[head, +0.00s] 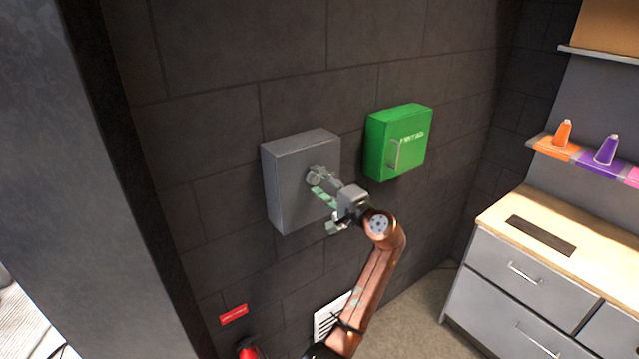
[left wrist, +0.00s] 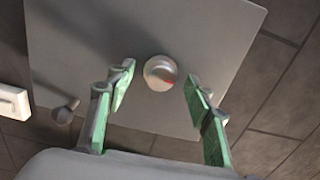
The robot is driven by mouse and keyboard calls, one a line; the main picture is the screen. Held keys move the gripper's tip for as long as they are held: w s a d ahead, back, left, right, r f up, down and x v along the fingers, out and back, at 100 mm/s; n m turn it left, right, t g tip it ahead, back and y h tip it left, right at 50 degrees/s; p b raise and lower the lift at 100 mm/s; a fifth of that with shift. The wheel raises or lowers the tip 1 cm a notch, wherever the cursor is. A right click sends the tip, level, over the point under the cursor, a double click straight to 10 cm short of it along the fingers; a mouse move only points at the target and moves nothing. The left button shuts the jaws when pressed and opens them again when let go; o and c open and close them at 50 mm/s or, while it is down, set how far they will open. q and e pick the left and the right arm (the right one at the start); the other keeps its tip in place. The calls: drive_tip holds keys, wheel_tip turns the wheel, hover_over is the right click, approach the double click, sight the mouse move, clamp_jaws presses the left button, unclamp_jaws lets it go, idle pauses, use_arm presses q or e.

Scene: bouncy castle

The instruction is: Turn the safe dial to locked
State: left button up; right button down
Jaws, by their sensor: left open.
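The safe (head: 290,190) is a grey box on the dark block wall. Its dial (left wrist: 160,72) is a round, light grey knob on the front face in the left wrist view, with a red mark toward its lower right. My left gripper (head: 322,184) is open at the safe's front. In the left wrist view its green fingers (left wrist: 159,77) stand on either side of the dial, with visible gaps; I cannot tell how deep the tips reach. A small handle (left wrist: 64,112) sticks out at the left there. My right gripper is not in view.
A green box (head: 412,135) with a handle hangs on the wall right of the safe. A dark pillar (head: 80,180) fills the left side.

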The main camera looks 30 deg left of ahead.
use_arm(q)
drive_tip(key=v, duration=1.2)
drive_tip(key=shift+f, duration=0.1)
